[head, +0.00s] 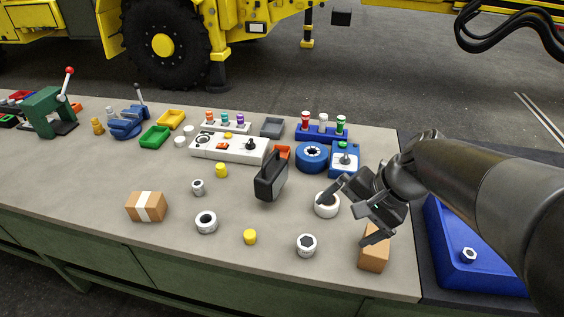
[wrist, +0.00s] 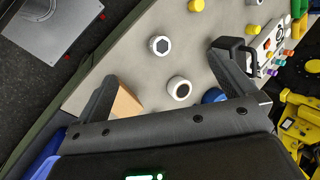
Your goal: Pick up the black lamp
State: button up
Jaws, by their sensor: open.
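The black lamp (head: 271,178) stands upright on the grey workbench in the head view, a boxy dark body with a handle on top. It lies left of my gripper (head: 350,214) and apart from it. In the wrist view the lamp (wrist: 237,46) shows near the tip of the right-hand finger, which hides part of it. My gripper (wrist: 163,68) is open and empty, its two fingers spread wide above the bench.
A white ring (head: 327,205) and a cardboard box (head: 374,252) lie under my gripper. An orange piece (head: 282,151), a white control box (head: 229,148) and a blue roll (head: 312,157) stand behind the lamp. Bare bench (head: 270,215) lies in front of it.

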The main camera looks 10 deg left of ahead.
jog(key=w+a+f+m+g+y, duration=0.2)
jog(key=w+a+f+m+y, duration=0.2)
jog(key=w+a+m+y, duration=0.4)
jog(key=m+t+y, duration=0.4)
jog(key=m+t, duration=0.1)
jog(key=m, duration=0.3)
send_near(271, 177)
jog(key=w+r, duration=0.3)
jog(key=w, duration=0.1)
jog(key=x, duration=1.1)
jog(key=shift+s+f, duration=0.15)
jog(key=shift+f, duration=0.05)
jog(key=shift+c, duration=0.2)
jog(key=c, duration=1.7)
